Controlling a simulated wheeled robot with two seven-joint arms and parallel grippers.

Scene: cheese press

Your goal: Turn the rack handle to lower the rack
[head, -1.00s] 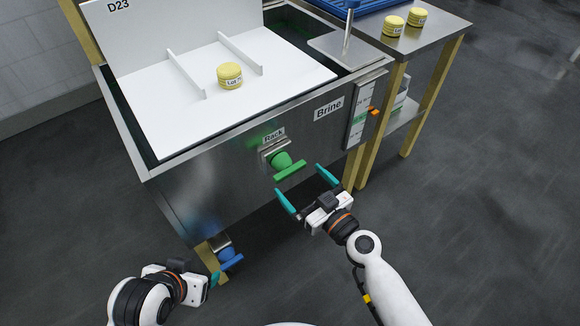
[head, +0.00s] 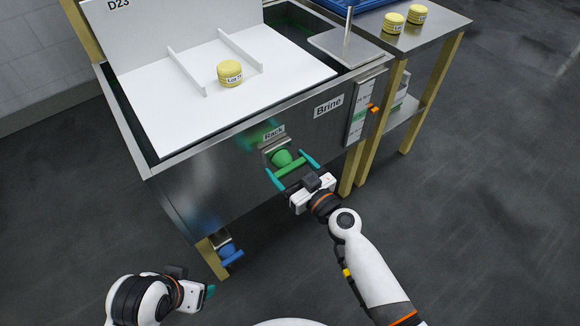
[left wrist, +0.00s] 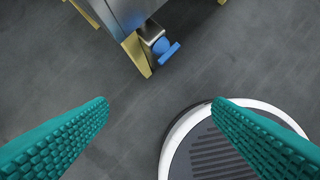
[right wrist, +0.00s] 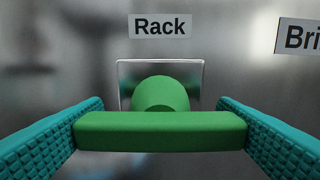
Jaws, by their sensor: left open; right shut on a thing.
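The green rack handle (head: 293,172) is on the front wall of the steel brine tank, under the "Rack" label (head: 274,133). Its bar lies level in the right wrist view (right wrist: 162,131), with the round green hub (right wrist: 160,94) behind it. My right gripper (head: 293,170) is shut on the bar, one teal finger at each end. The white rack (head: 200,110) sits at the top of the tank with a yellow cheese (head: 230,74) on it. My left gripper (left wrist: 160,118) is open and empty, low at the left, away from the tank.
A blue valve handle (head: 230,253) is low by the tank's leg; it also shows in the left wrist view (left wrist: 168,53). A steel side table (head: 430,38) at the right holds two yellow cheeses and a blue tray (head: 345,4). The floor in front is clear.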

